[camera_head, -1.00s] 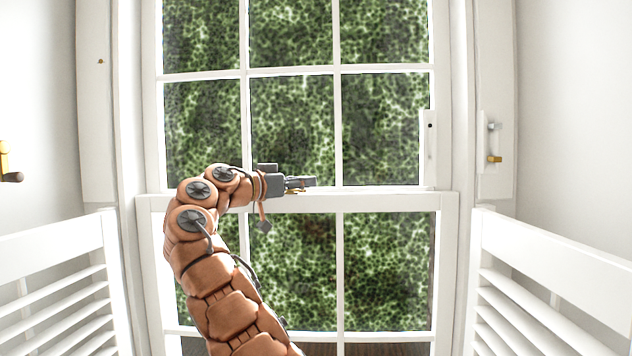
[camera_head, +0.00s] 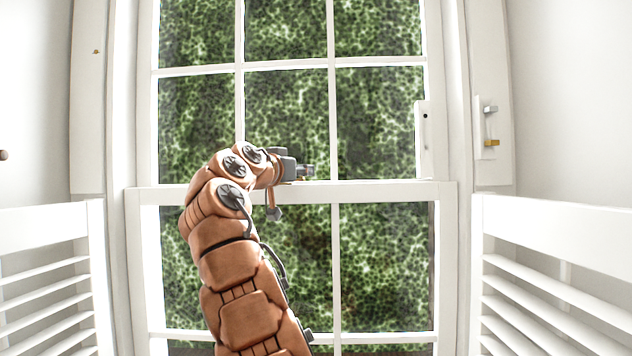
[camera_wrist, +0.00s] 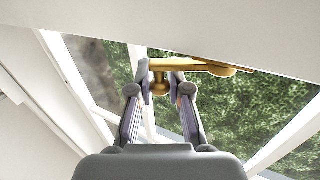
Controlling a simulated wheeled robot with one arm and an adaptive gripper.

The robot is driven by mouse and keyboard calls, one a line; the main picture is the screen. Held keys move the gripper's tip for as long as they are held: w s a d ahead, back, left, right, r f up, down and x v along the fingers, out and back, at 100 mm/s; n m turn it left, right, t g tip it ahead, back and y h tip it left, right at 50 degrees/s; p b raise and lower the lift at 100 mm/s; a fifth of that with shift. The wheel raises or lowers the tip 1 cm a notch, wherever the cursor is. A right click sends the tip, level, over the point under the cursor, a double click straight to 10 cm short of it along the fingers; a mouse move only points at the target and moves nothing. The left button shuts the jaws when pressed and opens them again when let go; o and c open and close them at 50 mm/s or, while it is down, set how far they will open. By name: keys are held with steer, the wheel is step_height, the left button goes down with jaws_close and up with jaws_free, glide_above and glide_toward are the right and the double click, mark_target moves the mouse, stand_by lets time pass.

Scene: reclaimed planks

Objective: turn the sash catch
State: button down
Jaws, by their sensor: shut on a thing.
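The brass sash catch (camera_wrist: 205,66) is in the wrist view, at the white rail across the top. Its lever runs from a round base on the right to a small knob on the left. My gripper (camera_wrist: 160,88) has its two fingers on either side of this knob and is shut on it. In the head view my gripper (camera_head: 309,171) is at the meeting rail (camera_head: 385,192) of the window, near its middle. The catch is mostly hidden by the gripper there.
White louvred shutters stand at the left (camera_head: 45,227) and right (camera_head: 555,222) of the window. A latch with a brass piece (camera_head: 491,143) is on the right frame. A white block (camera_head: 423,140) with a dark hole sits on the right stile. Foliage shows behind the panes.

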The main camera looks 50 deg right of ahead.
steer(key=shift+r+t, duration=0.1)
steer(key=shift+t, duration=0.2)
steer(key=shift+d+n+b, duration=0.1)
steer(key=shift+n+b, duration=0.2)
steer(key=shift+b, duration=0.1)
steer(key=shift+d+r+n+t+y+b, duration=0.1)
steer(key=shift+d+n+t+y+b, duration=0.2)
steer(key=shift+n+t, duration=0.35)
steer(key=shift+d+n+t+y+b, duration=0.2)
steer(key=shift+n+t+y, duration=0.15)
steer(key=shift+t, duration=0.6)
steer(key=shift+w+d+r+n+t+y+p, duration=0.15)
steer(key=shift+n+t+y+p, duration=0.1)
steer(key=shift+n+t+y, duration=0.35)
steer(key=shift+w+d+n+t+y+p, duration=0.15)
steer(key=shift+n+t+p, duration=0.2)
steer(key=shift+t, duration=0.45)
steer(key=shift+d+n+t+y, duration=0.15)
steer(key=shift+n+t+y, duration=0.15)
steer(key=shift+n, duration=0.05)
